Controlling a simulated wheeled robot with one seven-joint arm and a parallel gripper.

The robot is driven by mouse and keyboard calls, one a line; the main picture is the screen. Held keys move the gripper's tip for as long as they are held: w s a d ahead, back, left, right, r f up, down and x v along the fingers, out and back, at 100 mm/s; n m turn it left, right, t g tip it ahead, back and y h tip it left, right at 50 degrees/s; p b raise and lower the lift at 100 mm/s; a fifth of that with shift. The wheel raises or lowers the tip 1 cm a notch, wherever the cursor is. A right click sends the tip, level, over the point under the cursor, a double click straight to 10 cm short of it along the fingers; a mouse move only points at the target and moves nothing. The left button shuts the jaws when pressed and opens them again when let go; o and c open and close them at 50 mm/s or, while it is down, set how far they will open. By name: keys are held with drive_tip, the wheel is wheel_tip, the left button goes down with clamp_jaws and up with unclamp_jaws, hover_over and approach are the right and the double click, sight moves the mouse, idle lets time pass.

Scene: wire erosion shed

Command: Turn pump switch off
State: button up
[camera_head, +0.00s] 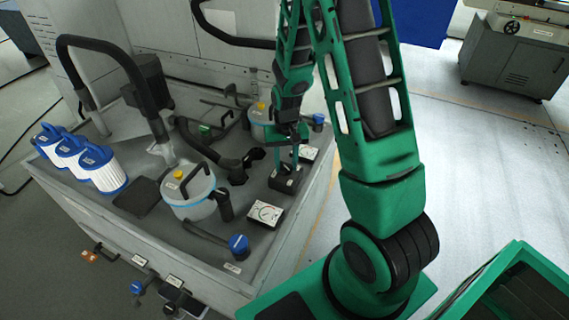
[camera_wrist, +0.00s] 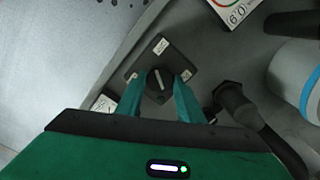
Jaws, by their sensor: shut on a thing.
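The pump switch (camera_wrist: 160,58) is a dark square plate with small white labels and a round rotary knob (camera_wrist: 157,84) bearing a pale pointer line. In the wrist view my gripper (camera_wrist: 160,92) has its two green fingers on either side of the knob, shut on it. The pointer leans slightly off the picture's vertical. The label text is too small to read with certainty. In the head view the switch (camera_head: 286,181) sits on the grey bench top, with my gripper (camera_head: 291,165) coming down on it from above; the fingers partly hide the knob.
A white dial gauge (camera_head: 266,213) lies in front of the switch, and another gauge (camera_head: 309,153) behind it. Blue-and-white filters (camera_head: 100,172) stand at far left. A blue-knobbed valve (camera_head: 238,244) is near the front edge.

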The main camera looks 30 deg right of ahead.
sight(287, 167)
drive_tip(key=shift+w, duration=0.15)
drive_tip(key=o, duration=1.1)
drive_tip(key=shift+c, duration=0.2)
wheel_tip(287, 167, up, 11)
drive_tip(key=shift+f, duration=0.1)
drive_tip(key=s+d+r, duration=0.1)
drive_tip(key=s+r, duration=0.3)
drive_tip(key=s, duration=0.5)
drive_tip(key=s+d+r+m, duration=0.1)
drive_tip(key=s+r, duration=0.3)
drive_tip(key=s, duration=0.5)
drive_tip(key=s+d+r, duration=0.1)
drive_tip(key=s+r, duration=0.3)
drive_tip(key=s, duration=0.5)
drive_tip(key=shift+s+d+r+m, duration=0.15)
drive_tip(key=shift+d+r+m, duration=0.1)
drive_tip(key=shift+d+m, duration=0.05)
